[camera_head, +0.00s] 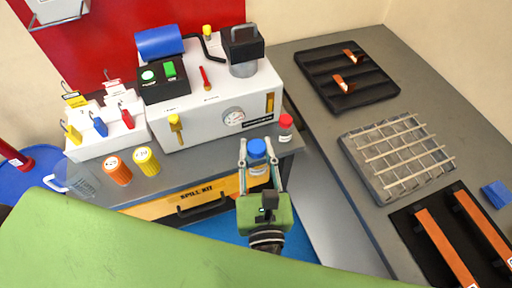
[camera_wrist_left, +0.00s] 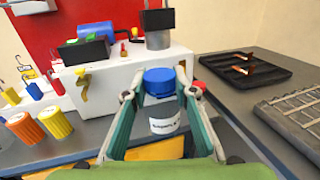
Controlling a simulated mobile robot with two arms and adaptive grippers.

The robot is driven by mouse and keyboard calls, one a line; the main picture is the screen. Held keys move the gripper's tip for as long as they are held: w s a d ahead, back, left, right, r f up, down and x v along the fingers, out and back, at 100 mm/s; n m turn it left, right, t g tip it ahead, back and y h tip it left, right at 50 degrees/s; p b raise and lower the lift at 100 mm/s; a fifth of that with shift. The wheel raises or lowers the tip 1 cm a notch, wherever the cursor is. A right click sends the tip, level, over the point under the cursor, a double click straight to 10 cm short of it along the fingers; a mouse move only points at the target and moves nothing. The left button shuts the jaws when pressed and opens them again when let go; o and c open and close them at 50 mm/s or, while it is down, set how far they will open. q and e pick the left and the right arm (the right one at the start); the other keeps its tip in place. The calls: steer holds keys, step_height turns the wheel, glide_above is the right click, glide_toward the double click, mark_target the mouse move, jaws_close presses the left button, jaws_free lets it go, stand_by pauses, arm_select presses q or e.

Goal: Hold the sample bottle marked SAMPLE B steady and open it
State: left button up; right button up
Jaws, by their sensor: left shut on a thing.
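A sample bottle (camera_head: 258,168) with a blue cap (camera_head: 257,148) stands upright between the fingers of my left gripper (camera_head: 258,160). The gripper is shut on it, one finger on each side. In the left wrist view the bottle (camera_wrist_left: 164,116) shows a white label with dark print, too small to read with certainty. The blue cap (camera_wrist_left: 159,80) is on the bottle. A second bottle with a red cap (camera_head: 286,121) stands just to the right at the bench edge. It is mostly hidden behind a finger in the left wrist view. My right gripper is not in view.
A white machine (camera_head: 215,105) with a gauge stands close behind the bottle. Orange (camera_head: 117,170) and yellow (camera_head: 146,161) containers stand to the left. A black tray (camera_head: 347,77) and a grid-topped block (camera_head: 397,157) lie on the right bench. A spill kit (camera_head: 197,196) sits below.

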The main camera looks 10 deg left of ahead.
arm_select(q)
jaws_close()
steer(key=shift+a+f, duration=0.15)
steer(key=shift+a, duration=0.1)
steer(key=s+a+r+m+t+h, duration=0.1)
steer(key=a+m+h, duration=0.2)
steer(key=a, duration=0.7)
steer(key=shift+s+m+h, duration=0.35)
steer(key=shift+m+h, duration=0.05)
steer(key=shift+h, duration=1)
